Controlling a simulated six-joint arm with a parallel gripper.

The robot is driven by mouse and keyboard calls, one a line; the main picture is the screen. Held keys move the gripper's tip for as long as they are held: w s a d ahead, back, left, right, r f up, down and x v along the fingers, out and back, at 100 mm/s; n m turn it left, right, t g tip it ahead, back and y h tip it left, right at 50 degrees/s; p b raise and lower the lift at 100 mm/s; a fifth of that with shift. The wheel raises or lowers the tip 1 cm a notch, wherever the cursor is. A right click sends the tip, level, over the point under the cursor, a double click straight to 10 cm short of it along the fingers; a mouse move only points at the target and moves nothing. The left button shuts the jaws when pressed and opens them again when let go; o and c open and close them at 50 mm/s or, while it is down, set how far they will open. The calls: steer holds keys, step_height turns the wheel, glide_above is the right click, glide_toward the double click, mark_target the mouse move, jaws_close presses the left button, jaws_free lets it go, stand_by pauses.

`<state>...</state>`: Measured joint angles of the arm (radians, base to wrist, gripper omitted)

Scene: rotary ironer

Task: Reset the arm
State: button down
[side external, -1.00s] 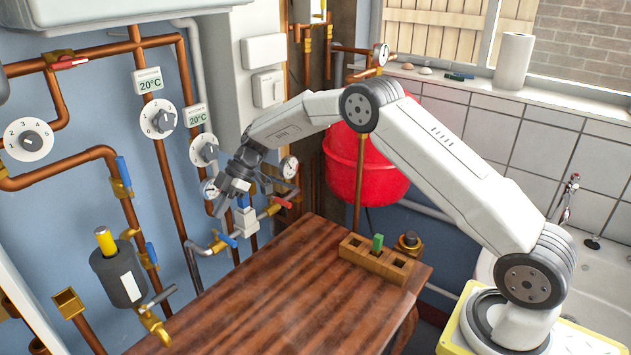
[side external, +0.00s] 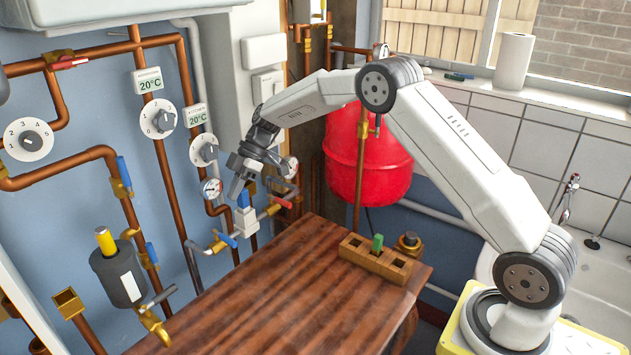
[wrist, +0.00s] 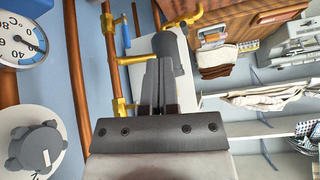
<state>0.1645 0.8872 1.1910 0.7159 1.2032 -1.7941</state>
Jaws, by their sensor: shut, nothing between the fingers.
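My gripper (side external: 238,186) is in front of the blue pipe wall, above the far left part of the wooden table (side external: 285,285). It points down and to the left. Its fingers are shut with nothing between them, and they also show together in the wrist view (wrist: 158,95). In the side view it hangs near a white valve body with a blue handle and a small gauge (side external: 212,188). I cannot tell whether it touches them.
A wooden block with holes (side external: 375,260) holds a green peg (side external: 377,243) on the table. A red tank (side external: 368,160) stands behind my arm. Dials (side external: 158,119), copper pipes and valves line the left wall. A dark cylinder with a yellow top (side external: 118,275) is at the lower left.

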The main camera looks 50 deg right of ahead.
steer(key=s+d+f+m+t+h, duration=0.1)
steer(key=s+m+h, duration=0.6)
steer(key=s+m, duration=0.8)
steer(key=s+f, duration=0.1)
steer(key=s, duration=1.4)
steer(key=shift+d+f+t+h, duration=0.15)
steer(key=shift+t+h, duration=0.15)
